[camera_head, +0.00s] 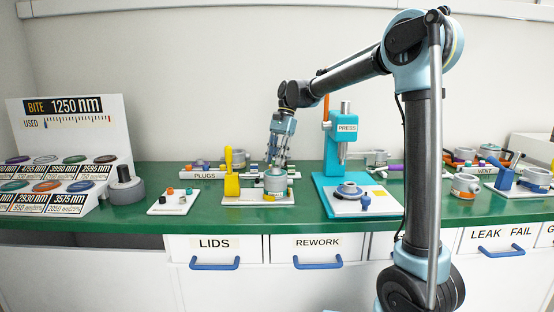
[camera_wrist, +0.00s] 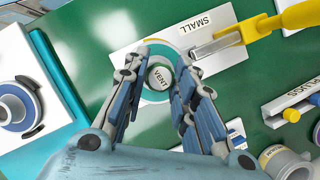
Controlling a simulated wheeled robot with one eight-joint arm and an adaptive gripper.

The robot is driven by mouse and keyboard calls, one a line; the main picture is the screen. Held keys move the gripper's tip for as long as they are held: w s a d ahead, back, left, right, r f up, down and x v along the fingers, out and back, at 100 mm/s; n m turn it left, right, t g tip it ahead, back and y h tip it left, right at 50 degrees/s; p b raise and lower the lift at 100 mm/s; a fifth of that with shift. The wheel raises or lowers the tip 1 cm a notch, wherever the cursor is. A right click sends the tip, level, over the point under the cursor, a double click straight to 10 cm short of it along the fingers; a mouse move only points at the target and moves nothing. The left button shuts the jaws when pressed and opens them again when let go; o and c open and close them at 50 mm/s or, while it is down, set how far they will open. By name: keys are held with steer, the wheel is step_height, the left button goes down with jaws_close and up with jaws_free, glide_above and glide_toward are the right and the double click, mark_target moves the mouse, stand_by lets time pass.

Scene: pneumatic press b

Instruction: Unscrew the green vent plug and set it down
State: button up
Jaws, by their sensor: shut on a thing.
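The fingertips and the plug's thread are hidden in the head view. I cannot tell whether the plug is still seated in the vessel.
A yellow-handled clamp (camera_head: 232,176) stands left of the vessel. A small white tray with several coloured plugs (camera_head: 173,202) lies further left. The turquoise press (camera_head: 342,150) stands to the right. Bare green bench (camera_head: 110,214) shows along the front edge.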

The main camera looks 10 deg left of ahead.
steer(key=shift+n, duration=0.4)
steer(key=shift+n+h, duration=0.5)
steer(key=shift+n, duration=0.4)
steer(key=shift+n+h, duration=0.4)
steer(key=shift+n, duration=0.5)
steer(key=o, duration=0.6)
steer(key=shift+m+y, duration=0.4)
steer(key=shift+m, duration=0.5)
